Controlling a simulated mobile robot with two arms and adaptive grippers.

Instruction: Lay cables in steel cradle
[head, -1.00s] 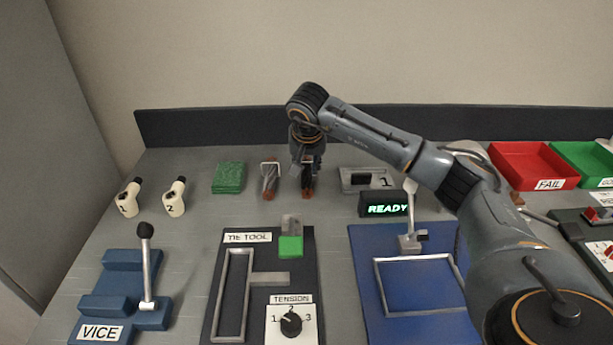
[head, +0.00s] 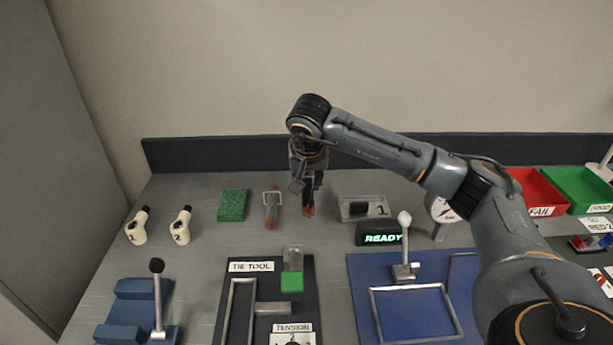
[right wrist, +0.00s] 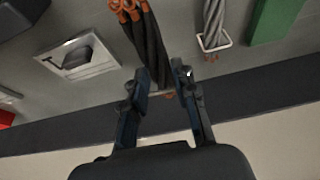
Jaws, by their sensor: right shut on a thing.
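My right gripper (head: 308,190) points down at the back of the bench. It is shut on a dark cable bundle with orange ends (right wrist: 150,48), which shows between the fingers in the right wrist view (right wrist: 160,84). The bundle's orange end (head: 308,211) also shows in the head view. Beside it, a grey cable bundle (head: 271,207) lies within a small pale wire frame (right wrist: 228,43). A steel rectangular frame (head: 232,310) sits on the tie tool board, and another (head: 410,288) on the blue board. I cannot tell which is the cradle. My left gripper is not in view.
A green block (head: 233,205) and two cream numbered handles (head: 181,226) stand left of the bundles. A tray marked 1 (head: 352,210) and the READY display (head: 381,237) are to the right. The blue vice (head: 130,310) is front left. A dark wall strip (head: 215,154) bounds the back.

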